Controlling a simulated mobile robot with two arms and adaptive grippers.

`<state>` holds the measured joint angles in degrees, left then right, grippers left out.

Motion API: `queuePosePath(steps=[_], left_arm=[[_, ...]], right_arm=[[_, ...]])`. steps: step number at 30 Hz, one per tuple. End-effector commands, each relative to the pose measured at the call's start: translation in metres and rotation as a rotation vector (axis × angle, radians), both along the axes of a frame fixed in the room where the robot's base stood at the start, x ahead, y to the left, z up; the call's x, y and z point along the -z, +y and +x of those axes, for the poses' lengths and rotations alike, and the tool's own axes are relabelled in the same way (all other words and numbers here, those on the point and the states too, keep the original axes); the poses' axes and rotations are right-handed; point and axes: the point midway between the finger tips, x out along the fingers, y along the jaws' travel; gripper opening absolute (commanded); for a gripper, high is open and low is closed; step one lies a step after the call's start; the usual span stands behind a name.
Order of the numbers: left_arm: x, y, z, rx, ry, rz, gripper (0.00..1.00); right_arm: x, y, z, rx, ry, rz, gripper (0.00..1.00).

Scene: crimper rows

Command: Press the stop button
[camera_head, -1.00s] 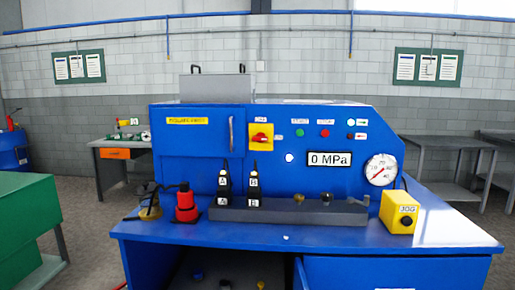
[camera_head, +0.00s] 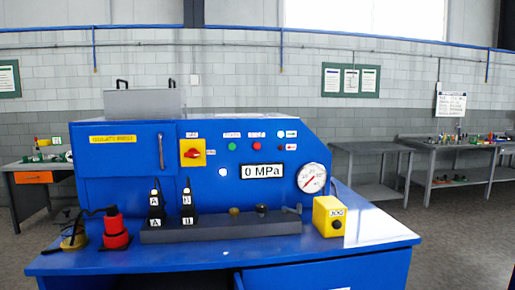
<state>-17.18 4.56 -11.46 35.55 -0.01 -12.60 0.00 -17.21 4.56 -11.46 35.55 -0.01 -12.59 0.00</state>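A blue machine (camera_head: 200,205) with an upright control panel stands in front of me. On the panel a small red button (camera_head: 257,146) sits under a white label too blurred to read. A green button (camera_head: 232,146) is just left of it. A red rotary switch on a yellow plate (camera_head: 192,152) is further left. A display (camera_head: 262,171) below reads 0 MPa. Neither of my grippers is in view.
A round gauge (camera_head: 311,178) and a yellow JOG box (camera_head: 328,216) are at the machine's right. A dark bar (camera_head: 220,229), black tools A and B, and a red-black cylinder (camera_head: 115,232) stand on the worktop. Grey tables (camera_head: 368,190) stand behind right, with open floor before them.

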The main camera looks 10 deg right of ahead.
Motion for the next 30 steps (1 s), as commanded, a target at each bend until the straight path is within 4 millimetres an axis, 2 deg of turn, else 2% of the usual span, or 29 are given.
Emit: queuePosePath(steps=[2,18,30], left_arm=[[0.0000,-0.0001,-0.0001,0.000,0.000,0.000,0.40],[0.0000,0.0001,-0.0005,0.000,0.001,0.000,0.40],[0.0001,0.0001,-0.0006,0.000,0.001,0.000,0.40]], right_arm=[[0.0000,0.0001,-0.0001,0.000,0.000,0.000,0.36],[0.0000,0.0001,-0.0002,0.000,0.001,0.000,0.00],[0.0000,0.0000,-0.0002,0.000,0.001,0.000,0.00]])
